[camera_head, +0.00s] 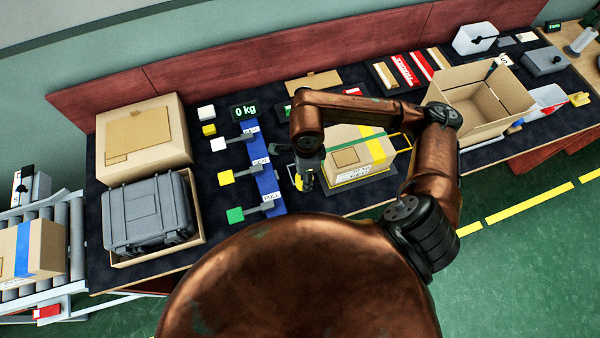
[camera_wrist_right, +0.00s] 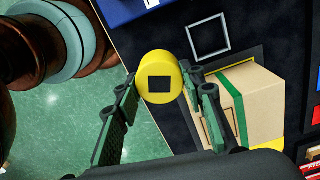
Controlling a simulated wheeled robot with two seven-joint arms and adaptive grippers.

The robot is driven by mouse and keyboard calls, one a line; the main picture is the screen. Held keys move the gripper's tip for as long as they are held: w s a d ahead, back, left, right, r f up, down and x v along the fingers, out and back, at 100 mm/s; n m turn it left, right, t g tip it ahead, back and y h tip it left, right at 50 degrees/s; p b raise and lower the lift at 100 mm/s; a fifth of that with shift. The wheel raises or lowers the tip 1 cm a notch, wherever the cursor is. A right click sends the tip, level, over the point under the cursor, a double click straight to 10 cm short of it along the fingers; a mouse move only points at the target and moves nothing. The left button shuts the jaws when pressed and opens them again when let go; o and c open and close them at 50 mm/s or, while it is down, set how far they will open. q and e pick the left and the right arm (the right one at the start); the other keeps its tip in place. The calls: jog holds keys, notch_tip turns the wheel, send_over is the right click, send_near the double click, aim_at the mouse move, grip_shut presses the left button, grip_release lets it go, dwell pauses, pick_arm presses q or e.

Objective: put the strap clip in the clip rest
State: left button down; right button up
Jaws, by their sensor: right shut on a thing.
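My right gripper (camera_head: 306,184) reaches down over the dark table, left of the strapped carton. In the right wrist view the gripper (camera_wrist_right: 160,92) is shut on a yellow round piece with a dark square in its face, which looks like the strap clip (camera_wrist_right: 158,66). In the head view this piece is mostly hidden by the fingers. A thin grey square outline on the dark table, perhaps the clip rest (camera_wrist_right: 204,18), lies beyond the clip and apart from it. My left gripper is not in view.
The strapped carton (camera_head: 344,156) stands close to the gripper. A blue panel (camera_head: 263,170) with several levers is to its left. An open carton (camera_head: 483,103) stands right, and a grey case (camera_head: 148,208) sits in a box at left. The table's front edge is near.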

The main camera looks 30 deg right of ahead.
jog(key=s+d+f+m, duration=0.2)
jog(key=s+m, duration=0.2)
jog(key=m, duration=0.9)
jog(key=w+f, duration=0.3)
jog(key=w, duration=0.1)
jog(key=w+d+f, duration=0.1)
jog(key=w+f, duration=0.2)
jog(key=w, duration=0.1)
jog(key=w+d+f+b, duration=0.1)
jog(key=w+f, duration=0.2)
jog(key=w, duration=0.2)
jog(key=shift+d+f, duration=0.15)
jog(key=shift+f, duration=0.1)
jog(key=shift+w+f+m, duration=0.15)
jog(key=shift+f+m, duration=0.05)
jog(key=shift+m, duration=0.1)
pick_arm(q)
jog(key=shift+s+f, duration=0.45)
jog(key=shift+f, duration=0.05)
pick_arm(e)
jog(key=shift+w+d+f, duration=0.1)
jog(key=shift+f, duration=1.55)
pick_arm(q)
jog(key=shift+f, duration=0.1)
pick_arm(e)
jog(key=shift+f, duration=0.1)
jog(key=o, duration=1.4)
jog(key=shift+c, duration=0.2)
